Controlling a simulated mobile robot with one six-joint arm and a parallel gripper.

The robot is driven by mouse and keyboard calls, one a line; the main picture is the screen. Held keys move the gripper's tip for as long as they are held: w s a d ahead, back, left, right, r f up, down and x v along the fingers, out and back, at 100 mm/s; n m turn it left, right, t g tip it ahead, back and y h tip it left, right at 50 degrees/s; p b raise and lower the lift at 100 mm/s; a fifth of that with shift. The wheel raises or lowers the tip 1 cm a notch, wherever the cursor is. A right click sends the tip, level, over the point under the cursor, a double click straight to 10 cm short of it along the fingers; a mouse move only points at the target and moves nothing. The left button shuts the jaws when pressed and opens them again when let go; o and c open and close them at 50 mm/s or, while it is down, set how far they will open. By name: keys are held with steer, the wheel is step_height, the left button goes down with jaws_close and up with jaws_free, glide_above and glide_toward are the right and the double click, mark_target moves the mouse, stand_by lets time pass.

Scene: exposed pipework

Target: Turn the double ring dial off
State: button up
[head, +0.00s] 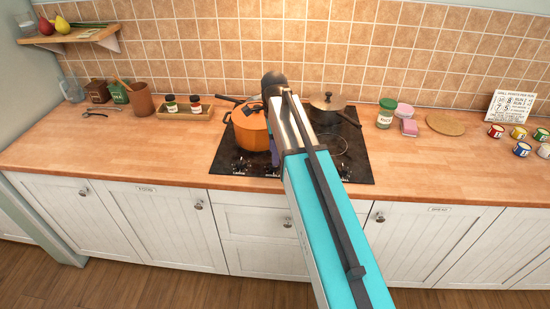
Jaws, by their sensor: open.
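The black hob (225,160) is set in the wooden worktop. Small pale control marks show along its front edge, too small to read. I cannot tell which one is the double ring dial or how it is set. My arm reaches up over the middle of the hob and hides part of its front edge. A purple part of my arm shows beside the orange pot. My gripper's fingers are hidden behind the arm, so their place relative to the controls does not show.
An orange pot (251,130) stands on the hob's left side, and a dark lidded pan (327,108) at the back right. A jar tray (184,112) is to the left. A green-lidded jar (386,113) stands to the right. The front worktop (120,155) is clear.

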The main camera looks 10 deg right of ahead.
steer(key=shift+f+p, duration=0.4)
steer(key=shift+f, duration=1.6)
steer(key=c, duration=1)
